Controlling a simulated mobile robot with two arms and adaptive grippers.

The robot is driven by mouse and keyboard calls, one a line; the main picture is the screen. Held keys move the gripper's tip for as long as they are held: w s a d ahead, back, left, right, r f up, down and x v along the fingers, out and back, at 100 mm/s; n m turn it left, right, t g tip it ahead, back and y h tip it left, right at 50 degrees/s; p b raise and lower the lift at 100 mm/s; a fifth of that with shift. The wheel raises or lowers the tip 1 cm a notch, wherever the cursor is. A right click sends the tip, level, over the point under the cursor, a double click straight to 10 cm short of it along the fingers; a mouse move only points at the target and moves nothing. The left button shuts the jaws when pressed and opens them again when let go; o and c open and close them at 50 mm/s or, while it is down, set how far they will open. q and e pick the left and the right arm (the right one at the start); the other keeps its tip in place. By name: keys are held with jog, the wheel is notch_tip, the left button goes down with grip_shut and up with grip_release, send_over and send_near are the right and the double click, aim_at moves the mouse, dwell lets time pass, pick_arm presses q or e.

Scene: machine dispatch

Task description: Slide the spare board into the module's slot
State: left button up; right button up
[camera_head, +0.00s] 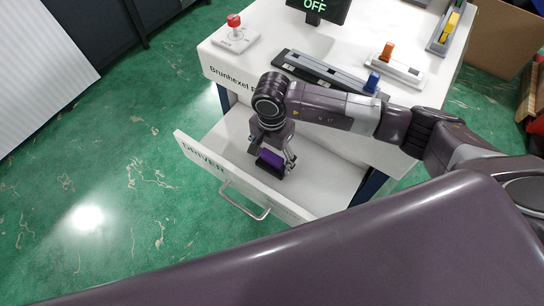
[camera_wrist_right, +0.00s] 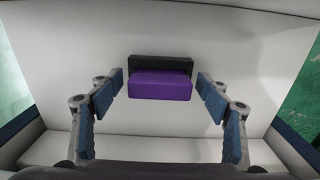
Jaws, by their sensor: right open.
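A purple block with a black part behind it, apparently the spare board (camera_head: 270,158), sits inside the open drawer. It also shows in the right wrist view (camera_wrist_right: 160,86), centred between my fingers. My right gripper (camera_head: 277,148) reaches down into the drawer over the block. In the right wrist view its two blue-padded fingers (camera_wrist_right: 163,95) are spread, with a gap on each side of the block. My left gripper is out of view.
The white drawer front (camera_head: 205,160) with its handle (camera_head: 246,204) juts out below the cabinet top (camera_head: 275,50). On top are a red button (camera_head: 234,21), a display reading OFF (camera_head: 318,10), an orange-knobbed white unit (camera_head: 395,68) and a yellow-handled unit (camera_head: 447,28).

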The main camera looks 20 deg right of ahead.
aim_at(272, 155)
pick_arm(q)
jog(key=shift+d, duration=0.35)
pick_arm(e)
notch_tip(272, 155, up, 8)
jog(key=shift+f, duration=0.15)
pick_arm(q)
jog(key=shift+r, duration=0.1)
